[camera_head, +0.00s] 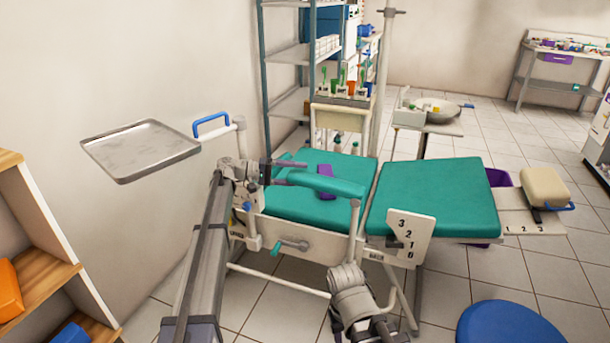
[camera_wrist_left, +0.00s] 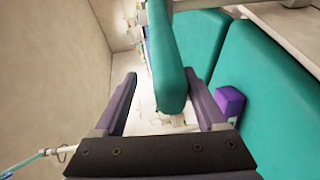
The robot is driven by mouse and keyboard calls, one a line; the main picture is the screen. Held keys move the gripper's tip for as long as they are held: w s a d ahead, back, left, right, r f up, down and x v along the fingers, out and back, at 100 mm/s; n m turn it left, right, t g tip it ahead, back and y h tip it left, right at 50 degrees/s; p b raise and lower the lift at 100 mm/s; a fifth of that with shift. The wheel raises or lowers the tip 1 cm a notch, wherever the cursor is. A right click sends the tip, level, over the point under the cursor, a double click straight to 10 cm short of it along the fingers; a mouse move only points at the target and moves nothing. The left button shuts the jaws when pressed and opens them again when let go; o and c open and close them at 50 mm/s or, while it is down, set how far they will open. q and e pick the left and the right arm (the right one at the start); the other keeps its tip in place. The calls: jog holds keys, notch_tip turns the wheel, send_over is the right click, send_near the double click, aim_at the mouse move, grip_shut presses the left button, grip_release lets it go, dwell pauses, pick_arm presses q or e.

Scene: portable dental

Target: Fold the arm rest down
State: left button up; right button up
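The arm rest (camera_head: 335,186) is a long teal pad on a white post, raised above the near side of the teal dental chair (camera_head: 430,195). It lies roughly level. My left gripper (camera_head: 287,171) is at its left end, with fingers spread. In the left wrist view, the arm rest (camera_wrist_left: 168,60) runs between the two open fingers of my left gripper (camera_wrist_left: 160,76), with a gap to the left finger; contact with the right finger cannot be told. My right arm shows at the bottom middle of the head view, its fingers outside the frame.
A purple block (camera_head: 326,170) lies on the seat behind the arm rest. A metal tray (camera_head: 140,150) stands out at left, beside a blue handle (camera_head: 210,125). A teal crank (camera_head: 290,245) and a numbered plate (camera_head: 408,237) are on the chair's near side. A blue stool (camera_head: 510,328) is at lower right.

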aim_at(287, 174)
pick_arm(q)
jog(key=shift+s+a+r, duration=0.15)
jog(key=shift+a, duration=0.95)
jog(key=shift+s+a+r, duration=0.1)
jog(key=shift+s+a, duration=0.05)
jog(key=shift+a, duration=0.95)
jog(key=shift+a, duration=0.15)
jog(key=shift+s+a+r+p, duration=0.1)
jog(key=shift+s+a+p, duration=0.1)
jog(key=shift+a, duration=1.25)
jog(key=shift+s+a+r+p, duration=0.1)
jog(key=shift+s+a, duration=0.1)
jog(key=shift+a, duration=1.2)
jog(key=shift+s+a+r+p, duration=0.1)
jog(key=shift+s+a, duration=0.1)
jog(key=shift+a, duration=1.25)
